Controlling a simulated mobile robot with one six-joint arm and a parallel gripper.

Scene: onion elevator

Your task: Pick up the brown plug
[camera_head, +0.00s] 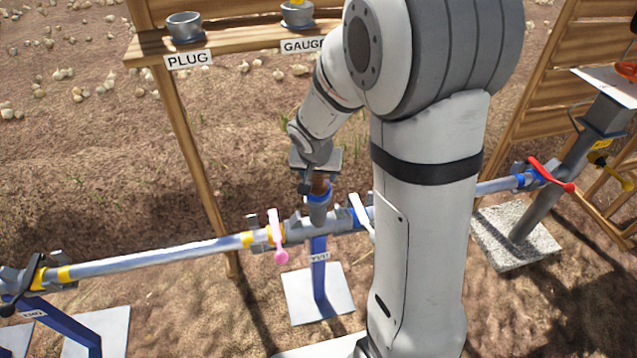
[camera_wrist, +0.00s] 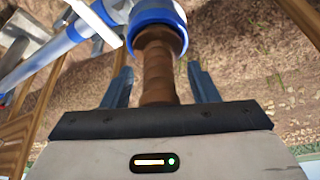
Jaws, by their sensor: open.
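The brown plug (camera_wrist: 157,70) stands between the two fingers of my gripper (camera_wrist: 158,82) in the wrist view. Its far end sits in a blue-ringed pipe socket (camera_wrist: 157,14). The fingers are open on both sides of the plug, and I see a gap on each side. In the head view the plug (camera_head: 319,184) shows as a small brown piece above the grey pipe fitting (camera_head: 318,208), just under my gripper (camera_head: 318,172). The fingertips are hard to make out there.
The pipe (camera_head: 160,261) runs left and right with a pink handle (camera_head: 277,238), a white handle (camera_head: 361,213) and a red handle (camera_head: 551,174).

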